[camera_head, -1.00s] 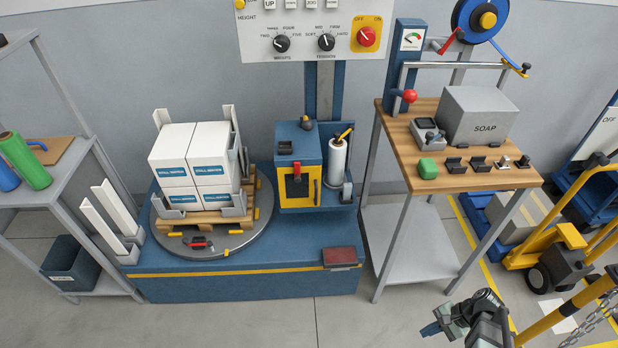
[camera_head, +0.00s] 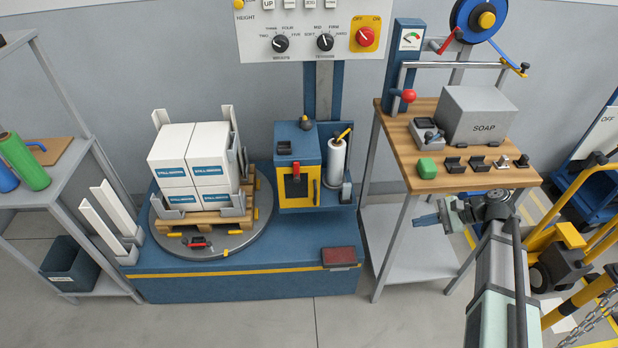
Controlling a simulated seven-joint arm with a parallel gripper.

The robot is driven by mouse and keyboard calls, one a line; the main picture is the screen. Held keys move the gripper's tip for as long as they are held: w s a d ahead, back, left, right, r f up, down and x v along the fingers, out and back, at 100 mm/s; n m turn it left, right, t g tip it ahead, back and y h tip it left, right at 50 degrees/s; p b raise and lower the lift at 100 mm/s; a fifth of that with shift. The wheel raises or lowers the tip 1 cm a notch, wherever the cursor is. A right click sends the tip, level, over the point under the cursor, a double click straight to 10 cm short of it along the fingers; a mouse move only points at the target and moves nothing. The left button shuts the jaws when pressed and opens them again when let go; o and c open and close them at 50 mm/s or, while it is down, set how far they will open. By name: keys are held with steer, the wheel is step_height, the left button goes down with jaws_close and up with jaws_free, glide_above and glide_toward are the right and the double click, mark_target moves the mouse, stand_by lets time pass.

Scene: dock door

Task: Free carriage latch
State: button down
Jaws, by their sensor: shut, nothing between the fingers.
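The blue film carriage (camera_head: 284,138) is on the upright mast behind the blue machine base. A yellow-framed door (camera_head: 312,184) with a red tab (camera_head: 296,170) is on its front. A dark knob (camera_head: 306,122) stands on its top; I cannot tell which of these is the latch. A white film roll (camera_head: 337,162) stands at its right side. My gripper (camera_head: 418,219) is shut and empty, right of the carriage and in front of the wooden bench's legs. Its fingers point left, and a clear gap separates them from the carriage.
The wooden bench (camera_head: 440,184) with a soap box (camera_head: 478,118) and small clips is above and behind my gripper. A control panel (camera_head: 305,28) hangs above. Floor in front is clear.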

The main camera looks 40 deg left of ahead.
steer(key=w+a+r+g+y, duration=0.1)
steer(key=a+r, duration=0.4)
steer(key=r, duration=0.4)
steer(key=w+a+r+g+y, duration=0.1)
steer(key=a+r, duration=0.3)
steer(key=r, duration=0.6)
steer(key=w+a+f+m, duration=0.2)
steer(key=a+f, duration=0.3)
steer(key=w+a+f+m+h, duration=0.1)
steer(key=a+f+m, duration=0.2)
steer(key=a+f, duration=0.2)
steer(key=shift+w+a+f+m, duration=0.2)
steer(key=shift+w+f+m, duration=0.15)
steer(key=shift+f, duration=0.45)
steer(key=shift+a, duration=0.1)
glide_toward(297, 172)
steer(key=s+a+f, duration=0.3)
steer(key=s+f, duration=0.1)
steer(key=s, duration=0.1)
steer(key=shift+w+d+r, duration=0.1)
steer(key=shift+w, duration=0.1)
